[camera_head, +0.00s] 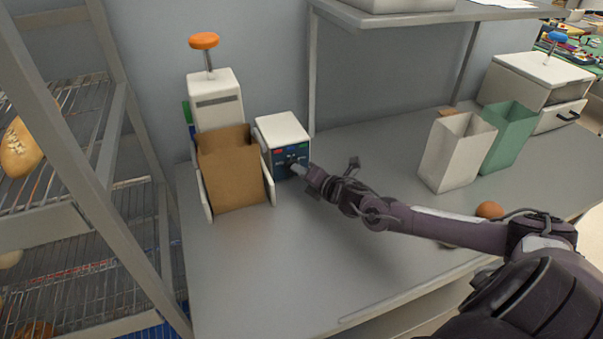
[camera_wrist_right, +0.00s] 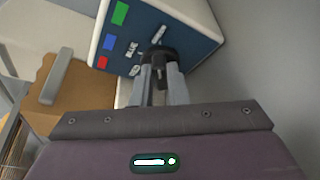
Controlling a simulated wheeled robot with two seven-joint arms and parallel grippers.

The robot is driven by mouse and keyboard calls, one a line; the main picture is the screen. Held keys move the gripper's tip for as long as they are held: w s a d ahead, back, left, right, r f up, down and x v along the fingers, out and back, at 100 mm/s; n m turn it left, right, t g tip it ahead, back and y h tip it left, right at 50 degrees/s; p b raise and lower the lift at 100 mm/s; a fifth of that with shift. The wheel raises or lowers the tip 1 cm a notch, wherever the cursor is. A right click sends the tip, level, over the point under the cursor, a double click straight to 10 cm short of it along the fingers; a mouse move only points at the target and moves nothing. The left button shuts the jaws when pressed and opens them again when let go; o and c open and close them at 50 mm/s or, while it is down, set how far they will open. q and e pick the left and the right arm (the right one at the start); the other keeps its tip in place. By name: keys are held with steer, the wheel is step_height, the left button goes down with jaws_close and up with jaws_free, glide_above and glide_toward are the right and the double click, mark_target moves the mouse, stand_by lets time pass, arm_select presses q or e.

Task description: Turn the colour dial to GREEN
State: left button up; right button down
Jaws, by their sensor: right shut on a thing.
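A white box (camera_head: 282,130) with a dark blue front panel stands on the grey counter, left of centre in the head view. In the right wrist view the panel (camera_wrist_right: 190,22) carries green (camera_wrist_right: 121,13), blue (camera_wrist_right: 109,42) and red (camera_wrist_right: 102,63) patches with white lettering beside them. The black colour dial (camera_wrist_right: 157,57) sits on this panel. My right gripper (camera_head: 297,169) is at the panel, shut on the dial; its fingers also show in the right wrist view (camera_wrist_right: 160,84). The fingers partly hide the dial, and I cannot tell where it points. My left gripper is not in view.
A brown paper bag (camera_head: 232,170) stands in a white holder close left of the box. White (camera_head: 452,152) and green (camera_head: 504,138) bags stand to the right, with an orange ball (camera_head: 489,210) near my right arm. The counter's front left (camera_head: 250,265) is clear.

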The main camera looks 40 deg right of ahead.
stand_by(0.4)
steer(key=c, duration=1.4)
jaws_free()
steer(key=shift+c, duration=0.2)
steer(key=shift+s, duration=0.15)
steer(key=shift+s+d, duration=0.15)
steer(key=shift+s, duration=0.2)
steer(key=shift+v, duration=3.45)
steer(key=shift+r, duration=0.1)
